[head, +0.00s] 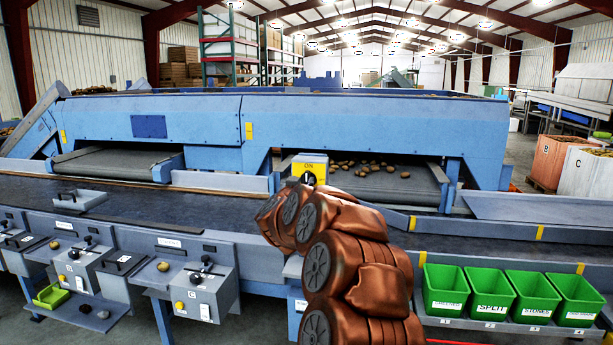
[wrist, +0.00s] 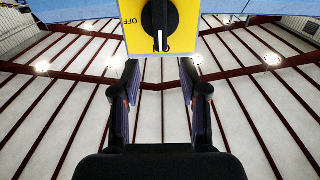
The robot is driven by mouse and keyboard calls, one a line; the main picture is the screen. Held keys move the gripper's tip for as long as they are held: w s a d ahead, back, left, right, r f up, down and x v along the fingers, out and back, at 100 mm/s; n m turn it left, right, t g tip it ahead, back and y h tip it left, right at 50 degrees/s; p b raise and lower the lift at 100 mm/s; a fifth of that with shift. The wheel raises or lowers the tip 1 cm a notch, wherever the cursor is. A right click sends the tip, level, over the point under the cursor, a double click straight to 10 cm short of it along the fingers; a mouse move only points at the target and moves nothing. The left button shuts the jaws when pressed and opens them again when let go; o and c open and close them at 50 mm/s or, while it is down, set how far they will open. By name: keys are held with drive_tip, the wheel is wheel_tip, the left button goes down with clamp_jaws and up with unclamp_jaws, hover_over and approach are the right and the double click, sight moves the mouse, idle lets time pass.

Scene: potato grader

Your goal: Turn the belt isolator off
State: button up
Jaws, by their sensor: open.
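The belt isolator is a yellow box (head: 312,162) marked ON at its top, on the blue machine just beyond my arm in the head view. Its black knob is partly covered there by my arm. In the wrist view the yellow plate (wrist: 186,38) shows at the top with a black rotary knob (wrist: 160,18). The knob's white line points down in that picture, and OFF reads at the plate's left side. My gripper (wrist: 159,76) is open and empty, its two fingers apart below the knob in the picture and not touching it. My arm hides the gripper in the head view.
A dark conveyor belt (head: 150,208) runs across in front of the machine. Potatoes (head: 370,167) lie on the outlet belt right of the isolator. Green bins (head: 445,290) stand at the front right. Control boxes with black handles (head: 203,292) line the front left.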

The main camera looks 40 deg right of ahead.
sight(306, 175)
drive_tip(key=shift+p+x, duration=1)
drive_tip(key=shift+x, duration=2.7)
drive_tip(key=shift+f, duration=0.1)
drive_tip(key=shift+c, duration=0.2)
clamp_jaws()
